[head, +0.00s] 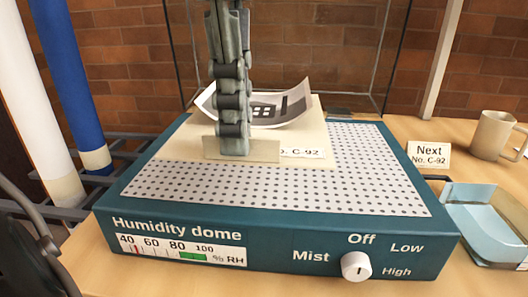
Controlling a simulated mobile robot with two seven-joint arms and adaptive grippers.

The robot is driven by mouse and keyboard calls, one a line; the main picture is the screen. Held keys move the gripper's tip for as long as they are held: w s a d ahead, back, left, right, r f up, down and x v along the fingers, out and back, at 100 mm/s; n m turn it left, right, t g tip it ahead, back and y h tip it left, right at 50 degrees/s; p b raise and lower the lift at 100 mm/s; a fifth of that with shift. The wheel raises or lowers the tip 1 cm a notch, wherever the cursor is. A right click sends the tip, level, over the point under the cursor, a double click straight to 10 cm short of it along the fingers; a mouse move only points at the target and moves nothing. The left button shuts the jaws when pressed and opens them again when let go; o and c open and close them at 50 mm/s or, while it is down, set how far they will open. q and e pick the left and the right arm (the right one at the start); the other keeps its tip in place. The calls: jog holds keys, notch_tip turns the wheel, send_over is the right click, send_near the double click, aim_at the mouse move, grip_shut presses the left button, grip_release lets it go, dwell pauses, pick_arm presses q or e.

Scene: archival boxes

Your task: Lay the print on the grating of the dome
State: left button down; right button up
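The humidity dome's teal base (270,268) stands on the table, with its perforated grating (375,180) on top. A cream board (318,143) lies over the back left of the grating, with a "No. C-92" label and an upright strip (265,150) at its front. The curled black-and-white print (292,108) rests on the board with its ends raised. My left gripper (234,146) points down at the strip, one finger in front of it, and appears shut on it. The gripper hides part of the print and label. My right gripper is not seen.
A clear dark-edged cover (385,50) stands behind the base. The white knob (356,266) is at the front right. At right are a "Next No. C-92" card (428,155), a mug (492,135) and a clear tray (490,205). White and blue rolls stand left.

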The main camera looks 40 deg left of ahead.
aim_at(269, 116)
pick_arm(q)
jog(key=w+a+f, duration=0.1)
jog(key=w+f, duration=0.1)
jog(key=w, duration=0.1)
jog(key=w+a+f, duration=0.1)
jog(key=w+f, duration=0.1)
jog(key=w, duration=0.2)
jog(key=w+a+f, duration=0.2)
jog(key=w, duration=0.1)
jog(key=shift+w+f+p, duration=0.15)
jog(key=shift+f+p, duration=0.15)
jog(key=shift+w+f, duration=0.1)
jog(key=shift+f, duration=2)
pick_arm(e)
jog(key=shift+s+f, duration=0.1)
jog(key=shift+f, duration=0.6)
pick_arm(q)
jog(key=shift+f, duration=0.1)
jog(key=c, duration=2.1)
grip_release()
jog(key=o, duration=0.4)
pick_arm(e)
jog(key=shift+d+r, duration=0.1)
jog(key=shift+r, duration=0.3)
